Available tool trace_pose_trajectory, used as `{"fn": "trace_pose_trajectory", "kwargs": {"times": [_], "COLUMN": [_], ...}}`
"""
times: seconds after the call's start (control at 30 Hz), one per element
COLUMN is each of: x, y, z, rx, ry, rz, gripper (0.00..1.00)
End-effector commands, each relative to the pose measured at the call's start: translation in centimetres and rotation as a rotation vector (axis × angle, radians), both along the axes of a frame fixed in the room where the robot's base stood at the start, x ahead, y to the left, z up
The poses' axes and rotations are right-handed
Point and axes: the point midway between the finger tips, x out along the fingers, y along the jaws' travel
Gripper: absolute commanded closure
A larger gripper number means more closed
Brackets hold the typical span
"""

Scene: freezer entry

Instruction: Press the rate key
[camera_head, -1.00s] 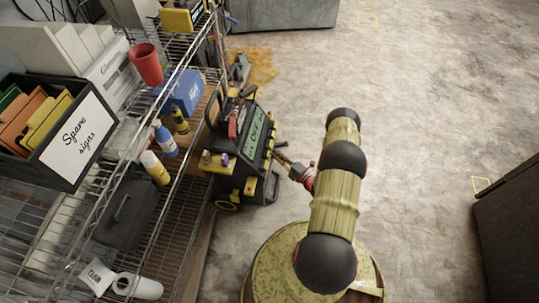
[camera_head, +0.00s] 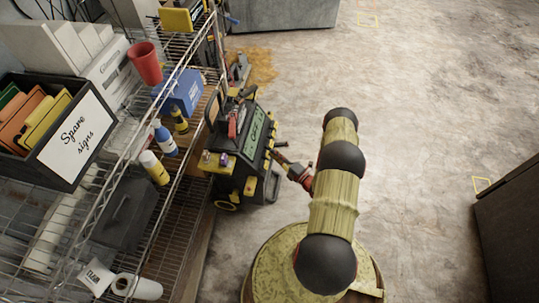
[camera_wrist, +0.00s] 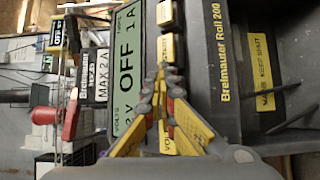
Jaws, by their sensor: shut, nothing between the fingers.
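The charger (camera_head: 240,165) is a dark wheeled unit with yellow parts beside the shelf. Its green display (camera_wrist: 127,65) reads OFF, with VOLTS and 1 A beside it. A column of yellow keys (camera_wrist: 167,48) runs along the display in the wrist view; their labels are mostly too small or covered to read, so I cannot tell which is the rate key. My gripper (camera_wrist: 162,68) is shut and empty, its fingertips over the key column, hiding part of it. I cannot tell whether they touch a key. In the head view my gripper (camera_head: 279,158) is at the charger's right side.
A wire shelf (camera_head: 172,215) stands close on the left with bottles, a red cup (camera_head: 145,63), a blue box (camera_head: 187,92) and a bin of spare signs (camera_head: 75,140). A dark cabinet (camera_head: 510,225) is at the right.

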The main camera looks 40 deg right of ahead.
Motion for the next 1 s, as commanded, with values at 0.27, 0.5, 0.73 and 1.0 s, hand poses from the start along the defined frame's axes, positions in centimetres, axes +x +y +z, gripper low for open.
{"fn": "trace_pose_trajectory", "kwargs": {"times": [0.27, 0.5, 0.73, 1.0], "x": [-0.1, -0.9, -1.2, -1.4], "y": [-0.1, -0.7, -0.9, -1.2], "z": [0.1, 0.7, 0.9, 1.2], "rx": [0.0, 0.001, 0.0, 0.0], "ry": [0.0, 0.0, 0.0, 0.0], "rz": [0.0, -0.001, 0.0, -0.001], "gripper": [1.0, 1.0, 1.0, 1.0]}}
